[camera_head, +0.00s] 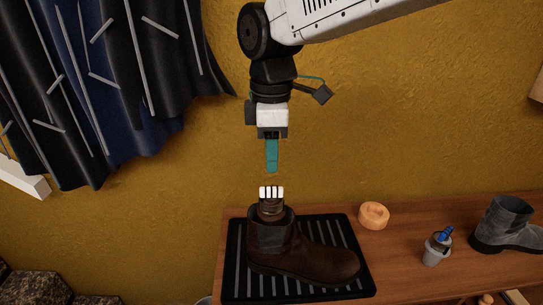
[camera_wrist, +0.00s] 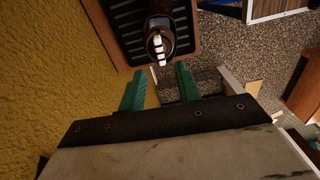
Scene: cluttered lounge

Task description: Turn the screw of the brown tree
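A dark brown boot (camera_head: 305,262) stands on a black ribbed mat (camera_head: 233,285), its toe to the right. A brown tree (camera_head: 270,208) sticks up out of the boot's opening. A white knob with dark stripes (camera_head: 271,192), which looks like its screw, sits on top; it also shows in the wrist view (camera_wrist: 157,47). My gripper (camera_head: 272,170) points down above the knob, with a gap between them. In the wrist view my gripper's two teal fingers (camera_wrist: 160,72) are spread and empty, and the knob appears beyond their tips. Most of the tree is hidden inside the boot.
The wooden bench (camera_head: 395,275) also holds a round orange-tan item (camera_head: 374,215), a grey cup (camera_head: 435,252) with something blue in it, and a grey boot (camera_head: 503,225). The yellow wall (camera_head: 370,120) stands behind. A dark curtain (camera_head: 100,80) hangs at left.

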